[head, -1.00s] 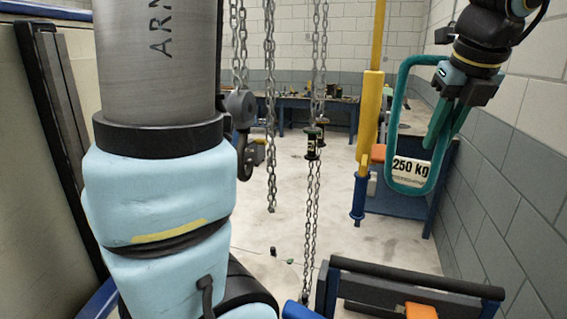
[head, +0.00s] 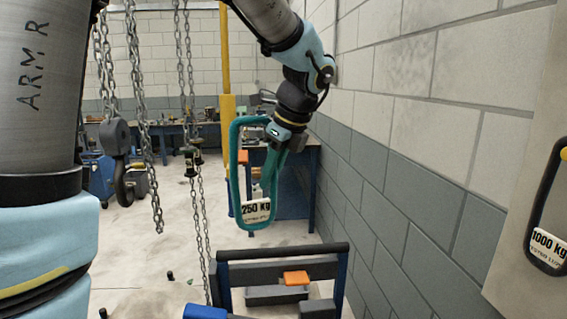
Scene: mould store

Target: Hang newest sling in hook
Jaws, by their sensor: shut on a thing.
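My gripper (head: 280,147) is shut on a green sling (head: 235,160), a long loop that hangs down from it. The sling carries a white tag (head: 256,208) reading 250 KG; the smaller print under it is too small to read. A dark crane hook (head: 123,180) hangs under a grey block at the left, well apart from the sling.
Chains (head: 140,120) hang at the left and middle. A blue-framed rack (head: 283,270) with dark bars and an orange block stands below the sling. A yellow post (head: 226,60) and a blue bench (head: 165,130) are behind. Bare floor lies at centre left.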

